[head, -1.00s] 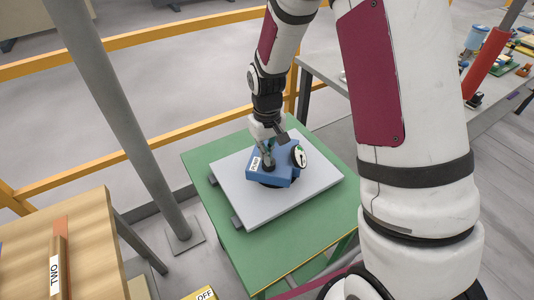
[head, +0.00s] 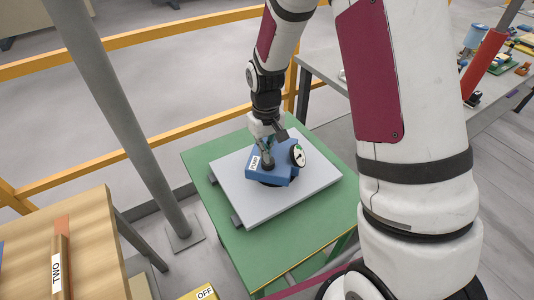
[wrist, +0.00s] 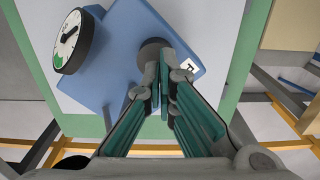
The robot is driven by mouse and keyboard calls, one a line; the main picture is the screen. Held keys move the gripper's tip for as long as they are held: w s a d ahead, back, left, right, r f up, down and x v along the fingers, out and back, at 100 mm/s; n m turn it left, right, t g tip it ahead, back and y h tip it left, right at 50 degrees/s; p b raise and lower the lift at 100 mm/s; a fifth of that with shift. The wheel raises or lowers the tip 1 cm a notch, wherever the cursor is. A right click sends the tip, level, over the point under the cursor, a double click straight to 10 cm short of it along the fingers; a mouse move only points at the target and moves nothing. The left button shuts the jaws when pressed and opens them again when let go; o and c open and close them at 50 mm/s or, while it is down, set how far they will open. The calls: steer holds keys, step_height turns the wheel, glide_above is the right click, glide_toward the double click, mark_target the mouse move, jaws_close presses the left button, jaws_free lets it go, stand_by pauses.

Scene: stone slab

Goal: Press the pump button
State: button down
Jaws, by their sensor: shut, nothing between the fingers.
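The pump is a blue box (head: 282,172) with a white label and a round dial gauge (head: 298,156). It sits on a grey stone slab (head: 310,195) on a green table. The dark round button (wrist: 152,52) shows on the blue top in the wrist view, partly behind my fingertips. My gripper (wrist: 162,78) is shut and empty, with its fingertips at the button. I cannot tell whether they touch it or how far it is pressed. In the head view my gripper (head: 267,158) reaches down onto the box from above.
The green table (head: 205,160) has bare margins around the slab. A grey post (head: 130,120) and yellow rails (head: 130,145) stand to the left and behind. A wooden table (head: 95,235) is at the lower left. A grey workbench with several items is at the right.

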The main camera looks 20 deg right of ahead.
step_height(320, 180, up, 12)
steer(key=shift+f, duration=0.2)
